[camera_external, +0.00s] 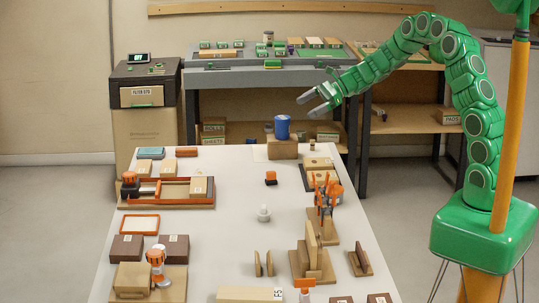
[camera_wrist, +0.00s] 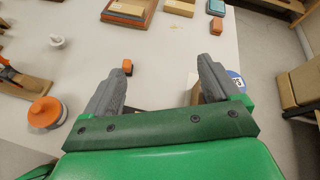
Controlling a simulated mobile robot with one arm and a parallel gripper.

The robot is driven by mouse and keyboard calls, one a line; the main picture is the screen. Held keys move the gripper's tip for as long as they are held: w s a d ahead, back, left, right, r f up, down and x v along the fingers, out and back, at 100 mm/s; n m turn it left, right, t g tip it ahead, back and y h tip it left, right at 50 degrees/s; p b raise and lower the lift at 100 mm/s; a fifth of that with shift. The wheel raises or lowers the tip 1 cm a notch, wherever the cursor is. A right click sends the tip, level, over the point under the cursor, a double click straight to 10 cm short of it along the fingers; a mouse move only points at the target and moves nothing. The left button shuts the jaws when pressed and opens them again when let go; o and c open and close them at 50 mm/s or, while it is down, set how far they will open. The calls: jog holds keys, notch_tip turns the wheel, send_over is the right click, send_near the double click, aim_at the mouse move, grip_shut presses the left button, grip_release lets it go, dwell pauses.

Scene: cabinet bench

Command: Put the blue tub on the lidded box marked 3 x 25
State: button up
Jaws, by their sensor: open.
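The blue tub (camera_external: 282,127) stands upright on a wooden block (camera_external: 282,148) at the far end of the white table. In the wrist view the blue tub (camera_wrist: 236,79) shows at the right, partly hidden behind a finger, with a white label. My gripper (camera_external: 308,104) is open and empty, above and just right of the tub; its spread fingers (camera_wrist: 160,66) fill the middle of the wrist view. No marking 3 x 25 is readable. Two dark brown boxes with pale labels (camera_external: 127,248) (camera_external: 174,247) stand at the table's left; their text is too small to read.
An orange-edged tray (camera_external: 166,192) lies at the left. A stand with orange tools (camera_external: 327,190) and upright wooden boards (camera_external: 313,245) are at the right. A small white piece (camera_external: 263,214) and an orange-topped block (camera_external: 271,178) stand mid-table, with bare surface around them.

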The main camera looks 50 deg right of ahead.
jog(key=s+a+r+n+g+h, duration=0.1)
jog(key=s+a+r+n+g, duration=0.2)
jog(key=s, duration=0.6)
jog(key=s+a+r+n+g, duration=0.2)
jog(key=s+a+n, duration=0.3)
jog(key=s, duration=0.4)
jog(key=s+a+r+n+g+h, duration=0.1)
jog(key=s+a+r+n+g, duration=0.15)
jog(key=s+a+n, duration=0.4)
jog(key=s+d+n+h, duration=0.2)
jog(key=s+d, duration=0.3)
jog(key=s, duration=0.4)
jog(key=s+d+n+g+h, duration=0.1)
jog(key=s+d+n+h, duration=0.2)
jog(key=s, duration=0.7)
jog(key=s+d+n+h, duration=0.2)
jog(key=s+d+h, duration=0.1)
jog(key=s+d, duration=0.4)
jog(key=s, duration=0.3)
jog(key=shift+g, duration=0.35)
